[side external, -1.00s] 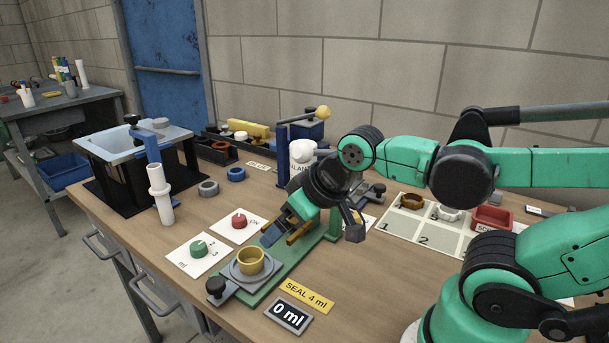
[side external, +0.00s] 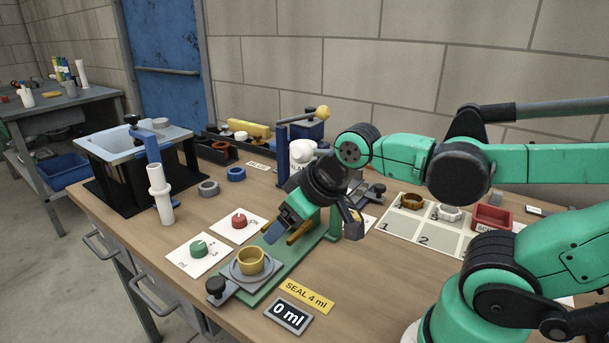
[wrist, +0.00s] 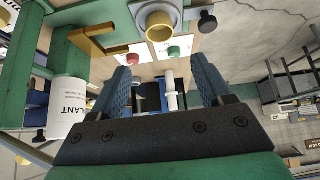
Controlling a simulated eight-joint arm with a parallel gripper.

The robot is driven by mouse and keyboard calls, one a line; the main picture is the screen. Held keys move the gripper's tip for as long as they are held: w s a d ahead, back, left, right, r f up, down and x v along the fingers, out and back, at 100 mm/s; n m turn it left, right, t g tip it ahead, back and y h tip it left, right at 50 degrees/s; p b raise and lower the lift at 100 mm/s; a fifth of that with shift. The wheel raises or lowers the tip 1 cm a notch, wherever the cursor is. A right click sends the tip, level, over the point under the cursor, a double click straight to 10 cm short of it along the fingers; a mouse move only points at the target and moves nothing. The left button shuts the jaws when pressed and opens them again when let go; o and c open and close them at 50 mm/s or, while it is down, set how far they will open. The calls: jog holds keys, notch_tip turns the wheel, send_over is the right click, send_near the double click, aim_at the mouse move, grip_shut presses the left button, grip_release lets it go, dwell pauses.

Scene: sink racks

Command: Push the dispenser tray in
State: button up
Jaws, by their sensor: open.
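The dispenser tray (side external: 232,289) is a grey slide with a black knob (side external: 216,287) at its front end. It sticks out of the near end of a green dispenser base (side external: 276,279). A yellow cup (side external: 251,261) stands on its round plate. The wrist view shows the cup (wrist: 160,25) and the knob (wrist: 207,22) at the top. My gripper (side external: 313,228) is open and empty, with its fingers above the base, behind the cup and apart from the tray. In the wrist view its two blue fingers (wrist: 162,82) are wide apart.
A white sealant canister (side external: 302,151) stands behind my gripper. Green (side external: 198,248) and red (side external: 239,222) knobs on cards lie left of the base. A white pipe (side external: 160,193) is farther left. A "0 ml" display (side external: 288,317) lies at front right.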

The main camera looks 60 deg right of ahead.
jog(key=n+g, duration=0.7)
jog(key=n, duration=0.1)
send_over(215, 281)
jog(key=f, duration=0.3)
jog(key=shift+s+d+f, duration=0.2)
jog(key=shift+f, duration=0.2)
jog(key=shift+w+a+f+n, duration=0.15)
jog(key=shift+a+f+n, duration=0.1)
jog(key=shift+f+n, duration=0.2)
jog(key=shift+f, duration=2.7)
grip_shut()
